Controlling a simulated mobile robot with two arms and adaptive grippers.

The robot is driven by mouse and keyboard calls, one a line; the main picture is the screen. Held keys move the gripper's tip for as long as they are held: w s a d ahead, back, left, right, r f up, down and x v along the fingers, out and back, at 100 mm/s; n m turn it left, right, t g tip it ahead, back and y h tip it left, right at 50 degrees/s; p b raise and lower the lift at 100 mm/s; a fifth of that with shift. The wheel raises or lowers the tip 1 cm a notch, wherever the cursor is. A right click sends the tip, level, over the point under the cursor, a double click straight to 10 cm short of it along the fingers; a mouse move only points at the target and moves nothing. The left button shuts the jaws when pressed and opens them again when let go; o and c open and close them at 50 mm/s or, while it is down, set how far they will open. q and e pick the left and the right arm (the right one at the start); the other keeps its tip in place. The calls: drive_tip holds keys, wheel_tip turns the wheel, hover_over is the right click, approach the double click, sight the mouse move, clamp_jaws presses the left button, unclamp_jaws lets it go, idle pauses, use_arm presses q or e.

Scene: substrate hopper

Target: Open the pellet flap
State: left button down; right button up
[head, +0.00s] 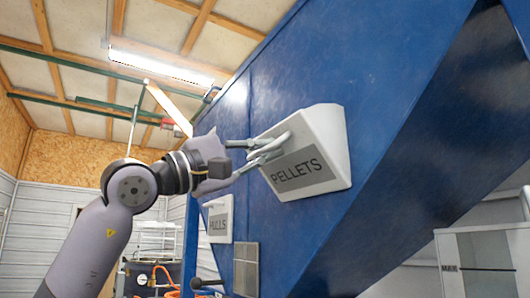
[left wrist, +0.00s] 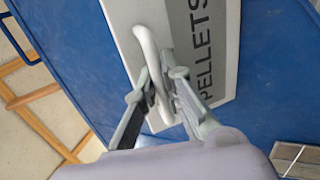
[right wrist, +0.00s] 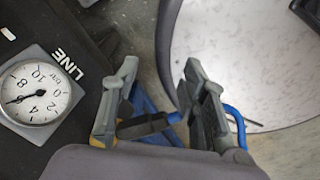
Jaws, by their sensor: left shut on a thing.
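The pellet flap (head: 335,140) is a pale grey, wedge-shaped cover labelled PELLETS on the sloping blue hopper wall. Its curved light-grey handle (head: 275,144) is on the flap's left part. My left gripper (head: 262,156) is shut on this handle. In the left wrist view the flap (left wrist: 214,65) fills the upper middle, and the handle (left wrist: 147,50) passes between the two fingers (left wrist: 160,82). My right gripper (right wrist: 157,80) shows only in the right wrist view. Its fingers are apart, with nothing held between them.
The blue hopper (head: 370,50) fills the right and middle. A second labelled cover (head: 221,222) sits lower left of the flap. The right wrist view shows a dial gauge (right wrist: 30,92) and a round pale surface (right wrist: 255,55).

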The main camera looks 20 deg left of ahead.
idle(0.3)
use_arm(q)
drive_tip(key=c, duration=2)
unclamp_jaws()
drive_tip(key=shift+o, duration=0.2)
drive_tip(key=v, duration=1.2)
drive_tip(key=shift+f, duration=0.15)
